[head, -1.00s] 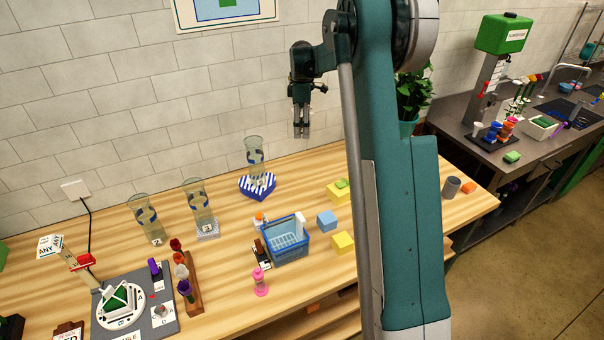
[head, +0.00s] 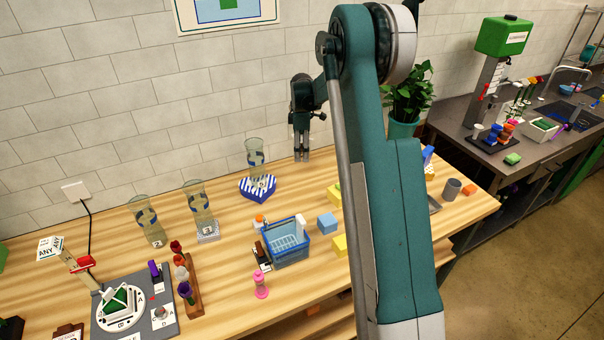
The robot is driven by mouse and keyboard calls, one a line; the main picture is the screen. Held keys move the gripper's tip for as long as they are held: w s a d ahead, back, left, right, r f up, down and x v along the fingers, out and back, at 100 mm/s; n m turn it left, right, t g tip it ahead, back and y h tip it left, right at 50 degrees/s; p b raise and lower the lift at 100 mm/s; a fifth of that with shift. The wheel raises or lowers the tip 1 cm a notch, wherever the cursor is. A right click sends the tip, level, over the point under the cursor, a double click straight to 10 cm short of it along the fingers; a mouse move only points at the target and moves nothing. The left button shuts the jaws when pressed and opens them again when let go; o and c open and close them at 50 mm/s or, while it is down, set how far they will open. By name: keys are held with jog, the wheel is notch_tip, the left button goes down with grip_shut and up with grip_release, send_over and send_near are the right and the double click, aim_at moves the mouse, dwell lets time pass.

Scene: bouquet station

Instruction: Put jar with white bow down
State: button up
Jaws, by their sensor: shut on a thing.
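My gripper (head: 301,158) hangs pointing down in front of the tiled wall, above the back of the wooden table (head: 225,290). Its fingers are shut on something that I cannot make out. A clear glass jar with a dark blue band (head: 255,152) stands upright on a blue-and-white striped heart-shaped base (head: 258,190), left of my gripper and apart from it. Two similar jars stand further left: a middle one (head: 197,194) on a small pale base and a left one (head: 144,212). No white bow can be made out on any of them.
A blue basket (head: 287,254) stands mid-table, with a pink hourglass-shaped thing (head: 261,284) in front. A green plant (head: 408,95) stands behind my arm. Table below my gripper looks clear.

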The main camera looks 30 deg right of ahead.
send_over(302, 174)
jog(key=shift+f, duration=3)
jog(key=shift+f, duration=1.85)
jog(key=shift+f, duration=0.2)
jog(key=o, duration=1.1)
jog(key=shift+o, duration=0.2)
jog(key=shift+r, duration=0.15)
notch_tip(302, 174, up, 12)
jog(key=shift+r, duration=0.1)
